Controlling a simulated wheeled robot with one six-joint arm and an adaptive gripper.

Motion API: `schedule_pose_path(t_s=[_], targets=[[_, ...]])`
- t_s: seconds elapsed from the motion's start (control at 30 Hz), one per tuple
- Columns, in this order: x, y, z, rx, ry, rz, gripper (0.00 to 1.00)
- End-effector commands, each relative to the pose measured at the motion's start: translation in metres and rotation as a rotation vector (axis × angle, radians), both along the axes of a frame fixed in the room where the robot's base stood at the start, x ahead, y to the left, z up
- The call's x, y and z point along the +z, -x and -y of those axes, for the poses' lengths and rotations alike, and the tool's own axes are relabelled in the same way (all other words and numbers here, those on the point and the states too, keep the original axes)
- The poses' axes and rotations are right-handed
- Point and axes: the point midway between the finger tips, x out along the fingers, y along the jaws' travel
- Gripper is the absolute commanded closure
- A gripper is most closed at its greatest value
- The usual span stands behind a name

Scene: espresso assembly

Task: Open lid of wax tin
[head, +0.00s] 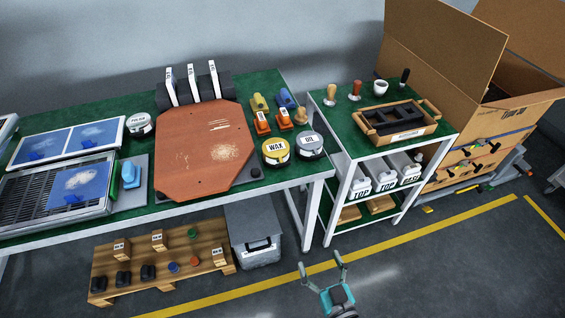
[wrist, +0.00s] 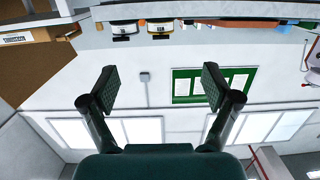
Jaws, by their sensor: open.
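The wax tin (head: 276,150) stands on the green bench top near its front right corner. It is round with a yellow body and a label reading WAX, and its lid looks closed. My gripper (head: 321,263) is open and empty, in front of the bench and well apart from the tin. In the wrist view its two fingers (wrist: 160,86) are spread wide with nothing between them.
A grey-white tin (head: 310,145) stands close to the right of the wax tin. Orange-based tools (head: 263,124) lie behind it, and a red-brown board (head: 205,150) is to its left. A shelf cart (head: 345,195) stands to the right.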

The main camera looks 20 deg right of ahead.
Motion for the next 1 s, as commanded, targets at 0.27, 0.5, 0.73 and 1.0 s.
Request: schedule_pose_path(t_s=[0.27, 0.5, 0.73, 1.0], targets=[[0.012, -0.118, -0.001, -0.002, 0.001, 0.068, 0.12], [0.033, -0.189, -0.002, -0.004, 0.0, 0.102, 0.12], [0.04, -0.213, -0.002, -0.005, -0.001, 0.112, 0.12], [0.041, -0.247, -0.002, -0.005, 0.0, 0.112, 0.12]])
